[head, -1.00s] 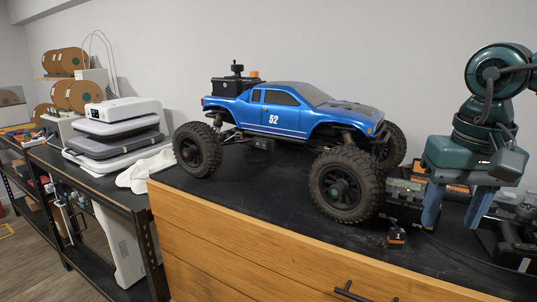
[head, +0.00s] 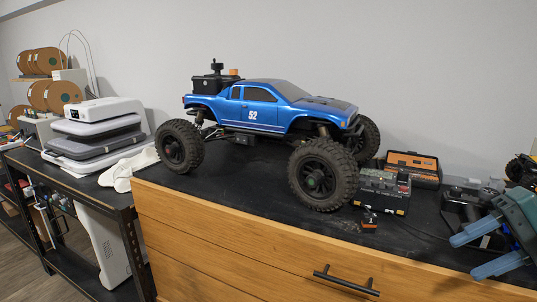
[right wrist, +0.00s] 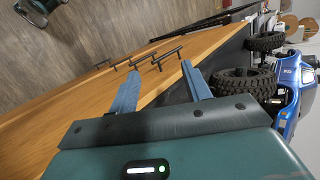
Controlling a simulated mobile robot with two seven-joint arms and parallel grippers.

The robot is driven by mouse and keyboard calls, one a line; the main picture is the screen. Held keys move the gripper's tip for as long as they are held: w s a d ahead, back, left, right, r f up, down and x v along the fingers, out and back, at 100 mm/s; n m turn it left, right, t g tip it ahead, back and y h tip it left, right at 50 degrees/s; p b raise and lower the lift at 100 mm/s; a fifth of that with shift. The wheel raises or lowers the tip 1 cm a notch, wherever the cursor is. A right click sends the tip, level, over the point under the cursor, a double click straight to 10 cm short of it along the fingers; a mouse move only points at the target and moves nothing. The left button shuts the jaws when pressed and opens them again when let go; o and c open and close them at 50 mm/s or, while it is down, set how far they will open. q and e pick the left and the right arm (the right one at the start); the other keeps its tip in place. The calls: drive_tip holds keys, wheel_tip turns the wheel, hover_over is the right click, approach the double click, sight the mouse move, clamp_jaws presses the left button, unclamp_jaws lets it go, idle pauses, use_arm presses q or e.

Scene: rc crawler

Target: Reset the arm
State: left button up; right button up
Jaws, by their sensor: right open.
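My right gripper (head: 476,252) is at the right edge of the head view, in front of the bench and low. Its two blue fingers point left and stand apart with nothing between them. In the right wrist view the gripper (right wrist: 158,82) is also open and empty, with the wooden drawer front beyond it. The blue crawler truck (head: 262,110), marked 52, stands on its wheels on the black bench top, apart from the gripper. It also shows at the right of the right wrist view (right wrist: 287,100). My left gripper is in neither view.
On the bench top (head: 225,187) right of the truck are a power unit (head: 382,190), an open orange-lined case (head: 412,165) and a small orange-black item (head: 369,222). Drawer handles (head: 346,281) stick out in front.

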drive_tip(key=s+a+f+n+t+h, duration=0.1)
drive_tip(key=a+f+n+t+h, duration=0.2)
drive_tip(key=f+n, duration=0.55)
drive_tip(key=s+a+f+n+t, duration=0.1)
drive_tip(key=a+f+n+t, duration=0.4)
drive_tip(key=f, duration=0.6)
drive_tip(key=s+a+f+n+t+h, duration=0.1)
drive_tip(key=f+n+t+h, duration=0.15)
drive_tip(key=f+n, duration=0.65)
drive_tip(key=s+a+f+m+g, duration=0.4)
drive_tip(key=s+f+m, duration=0.3)
drive_tip(key=f+m, duration=0.1)
drive_tip(key=w+a+r+m+t+p, duration=0.1)
drive_tip(key=a+m, duration=0.4)
drive_tip(key=a, duration=0.3)
drive_tip(key=shift+r, duration=0.35)
drive_tip(key=shift+a+h, duration=0.1)
drive_tip(key=shift+h, duration=0.15)
